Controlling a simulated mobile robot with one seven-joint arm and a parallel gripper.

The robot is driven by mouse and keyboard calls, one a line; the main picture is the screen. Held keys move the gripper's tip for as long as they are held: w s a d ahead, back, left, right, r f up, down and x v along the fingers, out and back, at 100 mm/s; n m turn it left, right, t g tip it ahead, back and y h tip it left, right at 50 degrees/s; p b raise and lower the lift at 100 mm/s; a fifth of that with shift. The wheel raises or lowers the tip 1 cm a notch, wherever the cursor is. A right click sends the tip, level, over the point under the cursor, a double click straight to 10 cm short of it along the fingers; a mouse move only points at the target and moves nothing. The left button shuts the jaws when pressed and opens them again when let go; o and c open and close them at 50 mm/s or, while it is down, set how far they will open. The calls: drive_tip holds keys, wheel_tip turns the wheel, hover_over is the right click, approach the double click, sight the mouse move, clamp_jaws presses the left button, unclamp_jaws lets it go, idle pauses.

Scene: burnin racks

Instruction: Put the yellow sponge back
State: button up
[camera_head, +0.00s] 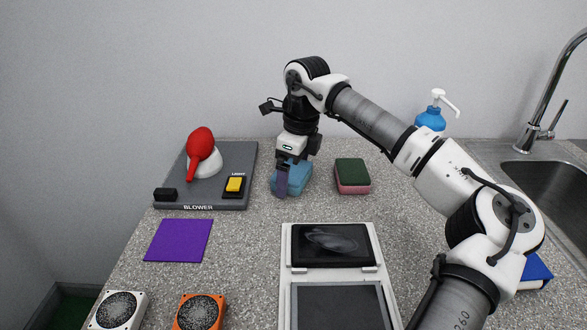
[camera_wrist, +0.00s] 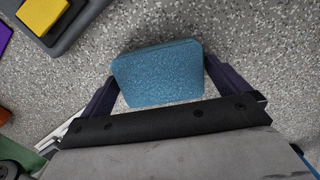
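No yellow sponge shows in either view. A light-blue sponge (camera_head: 298,178) is on or just above the counter, left of the middle. It also shows between the fingers in the wrist view (camera_wrist: 158,76). My gripper (camera_head: 284,180) points down at it, fingers spread wide. In the wrist view (camera_wrist: 160,72) one dark finger is at each side of the blue sponge, close to its edges. I cannot tell whether both fingers press on it. A pink sponge with a dark green top (camera_head: 352,178) lies to the right, apart from the gripper.
A grey blower board (camera_head: 232,160) with a red bulb (camera_head: 200,145) and a yellow light button (camera_head: 234,185) stands at left. A purple mat (camera_head: 178,240), white fan (camera_head: 118,311), orange fan (camera_head: 200,312) and white device (camera_head: 285,285) lie nearer. A blue pump bottle (camera_head: 431,119) and sink (camera_head: 555,176) are right.

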sight(300, 172)
wheel_tip(300, 172, up, 12)
drive_tip(key=d, duration=0.1)
drive_tip(key=shift+s+d+r, duration=0.15)
drive_tip(key=shift+s+d, duration=0.05)
drive_tip(key=shift+s, duration=0.1)
idle(0.4)
